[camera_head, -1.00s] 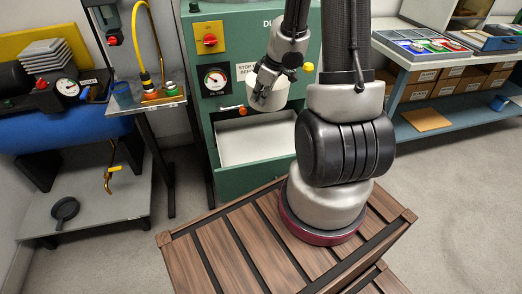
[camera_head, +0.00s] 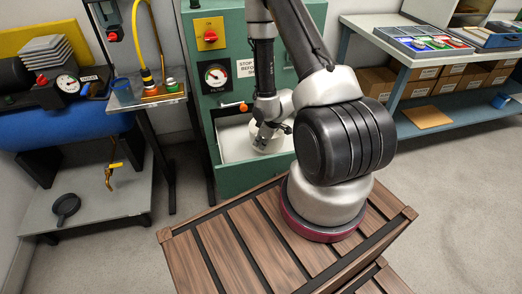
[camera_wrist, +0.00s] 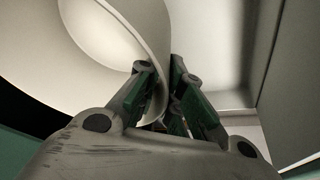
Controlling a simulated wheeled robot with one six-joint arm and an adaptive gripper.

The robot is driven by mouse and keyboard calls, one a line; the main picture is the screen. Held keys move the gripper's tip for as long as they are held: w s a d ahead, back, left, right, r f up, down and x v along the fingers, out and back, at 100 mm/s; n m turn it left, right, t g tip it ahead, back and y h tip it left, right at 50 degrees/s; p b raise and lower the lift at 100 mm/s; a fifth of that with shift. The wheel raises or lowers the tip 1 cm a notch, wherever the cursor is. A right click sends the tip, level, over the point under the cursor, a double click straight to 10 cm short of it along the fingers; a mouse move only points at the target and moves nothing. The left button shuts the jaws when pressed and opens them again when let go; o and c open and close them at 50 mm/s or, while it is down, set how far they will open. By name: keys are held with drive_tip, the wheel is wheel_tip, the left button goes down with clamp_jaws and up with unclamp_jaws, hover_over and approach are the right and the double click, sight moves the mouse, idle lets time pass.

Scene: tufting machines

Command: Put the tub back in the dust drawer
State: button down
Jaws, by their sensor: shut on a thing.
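The tub (camera_head: 266,142) is a whitish round container, seen low in the drawer opening of the green cabinet in the head view. My gripper (camera_head: 270,130) is shut on its wall. In the wrist view the fingers (camera_wrist: 168,108) pinch the tub's rim, and the tub's curved wall (camera_wrist: 105,35) fills the upper left. The dust drawer (camera_head: 232,143) is pale inside and stands open at the front of the cabinet. The tub is within the drawer's outline; whether it touches the floor cannot be told. My arm hides the drawer's right part.
The green cabinet (camera_head: 228,100) carries a red switch (camera_head: 210,36), a gauge (camera_head: 215,75) and an orange-tipped lever (camera_head: 242,106) just above the drawer. A slatted wooden crate (camera_head: 235,235) stands in front. A small bench (camera_head: 150,100) is at the left.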

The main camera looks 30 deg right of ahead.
drive_tip(key=shift+f, duration=2.25)
drive_tip(key=shift+f, duration=0.15)
drive_tip(key=c, duration=1.6)
unclamp_jaws()
drive_tip(key=shift+o, duration=0.2)
